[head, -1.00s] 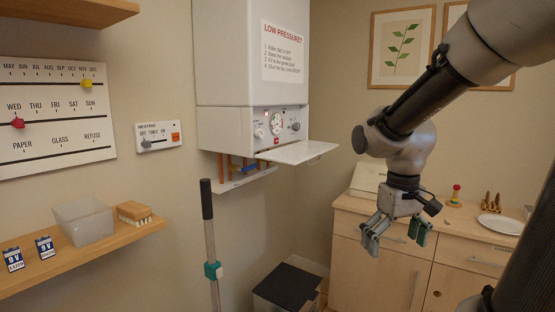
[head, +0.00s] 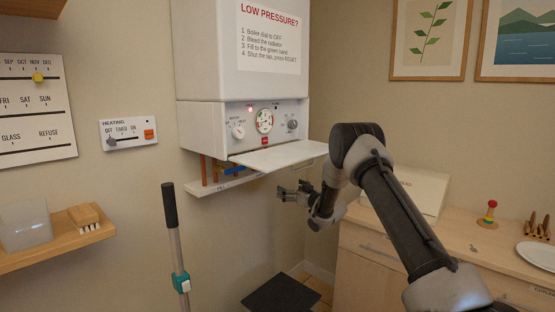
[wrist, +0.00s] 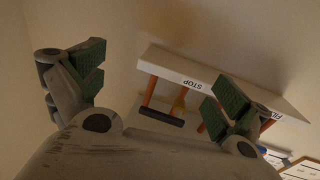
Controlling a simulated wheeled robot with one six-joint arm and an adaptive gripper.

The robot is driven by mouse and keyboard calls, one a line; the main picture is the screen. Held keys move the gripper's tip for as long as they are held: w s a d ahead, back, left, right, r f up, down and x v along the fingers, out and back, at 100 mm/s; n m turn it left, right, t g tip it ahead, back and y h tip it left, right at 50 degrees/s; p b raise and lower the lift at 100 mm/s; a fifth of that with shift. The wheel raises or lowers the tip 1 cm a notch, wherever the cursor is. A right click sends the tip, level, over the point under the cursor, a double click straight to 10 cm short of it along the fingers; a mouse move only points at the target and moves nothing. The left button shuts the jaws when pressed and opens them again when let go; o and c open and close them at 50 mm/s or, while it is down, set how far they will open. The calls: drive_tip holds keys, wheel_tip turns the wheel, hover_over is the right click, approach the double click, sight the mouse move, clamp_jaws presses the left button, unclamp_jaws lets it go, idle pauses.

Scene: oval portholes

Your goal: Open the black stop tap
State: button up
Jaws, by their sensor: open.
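The black stop tap shows in the wrist view as a black bar handle (wrist: 161,117). It lies below the word STOP on a white labelled strip (wrist: 190,80), which appears upside down there. Copper pipes (wrist: 149,91) stand beside the tap. My gripper (wrist: 160,88) is open and empty, with the tap handle seen between its two green-padded fingers, apart from both. In the head view my gripper (head: 284,192) is to the right of the strip (head: 225,184) under the boiler (head: 243,100). I cannot make out the black handle in the head view.
A blue handle (head: 236,170) sits among the pipes under the boiler. The boiler's open flap (head: 278,155) juts out above my gripper. A grey pole with a black grip (head: 169,205) stands at left front. A wooden cabinet (head: 365,255) is at right.

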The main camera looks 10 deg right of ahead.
wheel_tip(320, 180, up, 10)
drive_tip(key=s+a+n+t+y, duration=0.2)
drive_tip(key=y, duration=0.3)
drive_tip(key=x, duration=0.7)
drive_tip(key=shift+w+a+f, duration=0.2)
drive_tip(key=shift+w, duration=0.1)
drive_tip(key=c, duration=1.3)
drive_tip(key=shift+m, duration=0.3)
